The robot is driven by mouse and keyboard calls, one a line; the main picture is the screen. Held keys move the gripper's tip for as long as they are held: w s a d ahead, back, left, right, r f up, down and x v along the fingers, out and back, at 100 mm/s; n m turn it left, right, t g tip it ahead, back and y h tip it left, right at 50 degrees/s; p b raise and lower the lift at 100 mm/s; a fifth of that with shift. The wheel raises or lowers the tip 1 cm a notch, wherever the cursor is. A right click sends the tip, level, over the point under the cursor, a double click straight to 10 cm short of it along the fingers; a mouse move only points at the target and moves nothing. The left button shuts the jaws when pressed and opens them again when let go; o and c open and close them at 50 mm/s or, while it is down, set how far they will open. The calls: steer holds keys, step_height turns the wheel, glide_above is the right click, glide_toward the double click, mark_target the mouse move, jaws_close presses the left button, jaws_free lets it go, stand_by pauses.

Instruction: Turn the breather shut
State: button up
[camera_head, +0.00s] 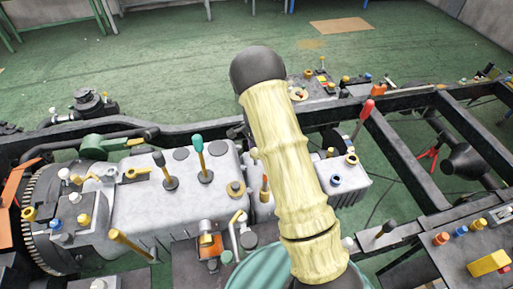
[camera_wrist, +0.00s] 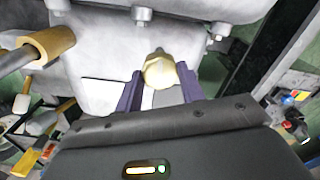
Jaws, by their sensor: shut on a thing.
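The breather (camera_wrist: 159,70) is a brass-coloured fitting with a hexagonal body and a small stub on top, close against the grey metal housing (camera_wrist: 100,60) in the wrist view. My gripper (camera_wrist: 160,82) has its two purple fingers on either side of the breather and is shut on it. The fitting's lower part and its seat are partly hidden by the fingers. In the head view my pale yellow arm covers the middle, and the gripper is hidden behind it.
Black chassis rails (camera_head: 400,150) run to the right. A brown cylindrical handle (camera_wrist: 52,45) is left of my gripper in the wrist view. Green floor lies behind.

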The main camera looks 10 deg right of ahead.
steer(key=shift+a+m, duration=0.1)
steer(key=shift+m, duration=0.5)
steer(key=o, duration=1)
steer(key=shift+c, duration=0.2)
steer(key=shift+r, duration=0.5)
step_height(320, 180, up, 16)
steer(key=b, duration=0.2)
steer(key=shift+r, duration=0.2)
